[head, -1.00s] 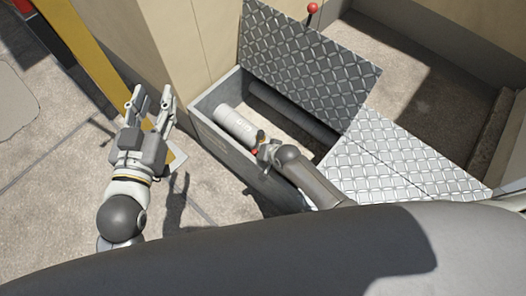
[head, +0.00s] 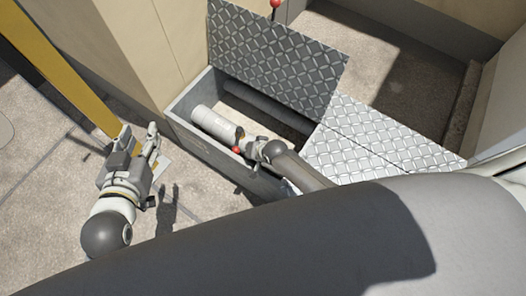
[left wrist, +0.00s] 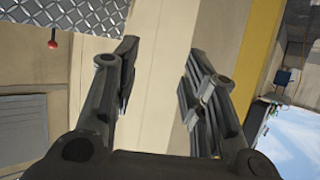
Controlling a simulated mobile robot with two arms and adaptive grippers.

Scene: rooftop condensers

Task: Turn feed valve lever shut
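A red ball knob (head: 236,150) shows in the open floor box (head: 195,138), beside the end of a pale cylinder (head: 210,122). It looks like the end of the valve lever; the lever's shaft and angle are too small to make out. My right gripper (head: 249,147) is small and close to the right of the knob, partly hidden by its own dark wrist joint. I cannot tell whether it touches the lever. My left gripper (head: 138,133) is open and empty, outside the box at the left. It also shows open in the left wrist view (left wrist: 161,58).
A checkered metal lid (head: 280,62) stands raised behind the box, and another plate (head: 370,140) lies at its right. A second red ball (head: 275,4) shows beyond the lid. A tan wall (head: 150,50) and yellow post (head: 62,68) stand behind. Pavement at left is free.

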